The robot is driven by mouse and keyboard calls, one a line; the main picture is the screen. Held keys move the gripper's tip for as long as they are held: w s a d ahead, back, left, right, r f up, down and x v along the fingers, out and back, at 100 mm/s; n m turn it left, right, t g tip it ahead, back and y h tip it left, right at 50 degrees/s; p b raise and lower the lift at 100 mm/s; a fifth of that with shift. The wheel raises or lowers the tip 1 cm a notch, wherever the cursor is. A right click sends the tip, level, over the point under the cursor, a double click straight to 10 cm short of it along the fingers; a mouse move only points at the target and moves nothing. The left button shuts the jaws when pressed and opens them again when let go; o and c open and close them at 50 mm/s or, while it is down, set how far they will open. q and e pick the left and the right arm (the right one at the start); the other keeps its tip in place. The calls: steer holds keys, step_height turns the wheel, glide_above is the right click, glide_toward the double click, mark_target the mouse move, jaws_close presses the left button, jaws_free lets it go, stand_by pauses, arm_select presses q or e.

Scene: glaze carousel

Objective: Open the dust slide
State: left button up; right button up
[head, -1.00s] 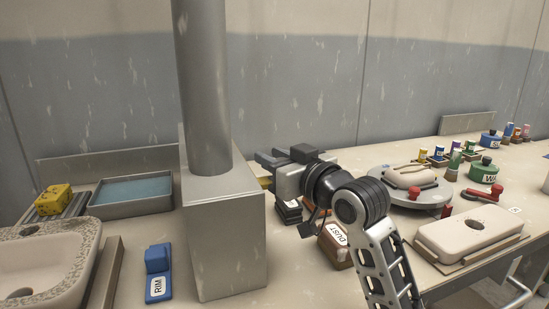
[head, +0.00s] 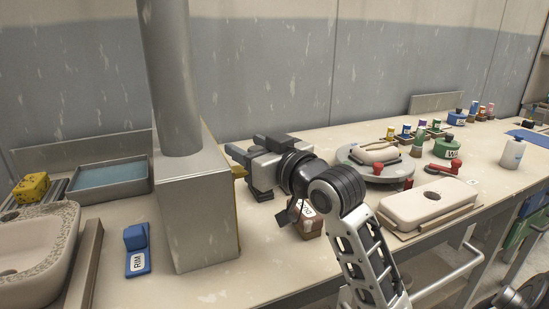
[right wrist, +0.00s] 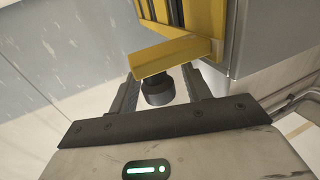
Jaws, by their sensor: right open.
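The dust slide is a yellow plate with a bent lip (right wrist: 168,58) on the side of the grey metal duct box (head: 196,215). In the head view only a small yellow edge of it (head: 239,172) shows, the rest hidden by the box. A dark round knob (right wrist: 158,92) hangs below the lip in the right wrist view. My right gripper (right wrist: 160,86) is open, with one finger on each side of the knob; I cannot tell whether they touch it. In the head view the right gripper (head: 250,146) points left at the box's right side. My left gripper is out of view.
A brown block labelled DUST (head: 309,224) stands below my right wrist. To the right are a turntable (head: 350,164) and a pale mould (head: 428,203). Left of the box are a blue RIM block (head: 137,258), a water tray (head: 110,178) and a speckled basin (head: 62,225).

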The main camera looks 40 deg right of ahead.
arm_select(q)
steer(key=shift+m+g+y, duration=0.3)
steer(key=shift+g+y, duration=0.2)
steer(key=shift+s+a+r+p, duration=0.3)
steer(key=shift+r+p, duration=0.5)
steer(key=shift+p, duration=1.25)
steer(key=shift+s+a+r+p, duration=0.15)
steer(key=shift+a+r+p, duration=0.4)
steer(key=shift+p, duration=1.45)
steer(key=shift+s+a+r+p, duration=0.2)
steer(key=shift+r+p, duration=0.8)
steer(key=shift+p, duration=1.05)
arm_select(e)
steer(key=s+d, duration=0.1)
steer(key=s, duration=1.4)
steer(key=shift+s, duration=0.15)
